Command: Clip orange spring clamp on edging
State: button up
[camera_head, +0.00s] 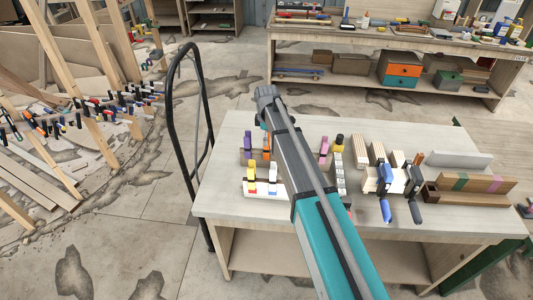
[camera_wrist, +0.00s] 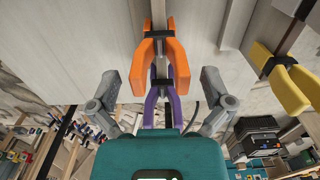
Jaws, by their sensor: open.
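An orange spring clamp (camera_wrist: 160,48) is at the top centre of the wrist view, with its two orange prongs pointing toward me. In the head view a strip of the orange clamp (camera_head: 266,152) shows on the workbench, partly behind my arm. My gripper (camera_wrist: 160,82) is open and empty in the wrist view, its fingers spread left and right of the orange and purple clamps, touching neither. The curved edging (camera_head: 75,118) with many clamps along it is at the left of the head view. My gripper's fingers cannot be made out in the head view.
A purple clamp (camera_wrist: 165,95) is right beside the orange one. A yellow clamp (camera_wrist: 288,78) is at the right. The workbench (camera_head: 225,205) also holds a white clamp (camera_head: 272,180), a pink clamp (camera_head: 323,150) and wooden blocks. A black rail (camera_head: 169,115) stands left of the bench.

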jog(key=shift+f+b, duration=0.95)
jog(key=shift+f, duration=0.3)
jog(key=c, duration=1.3)
jog(key=shift+r, duration=0.15)
notch_tip(320, 180, up, 10)
jog(key=p, duration=1)
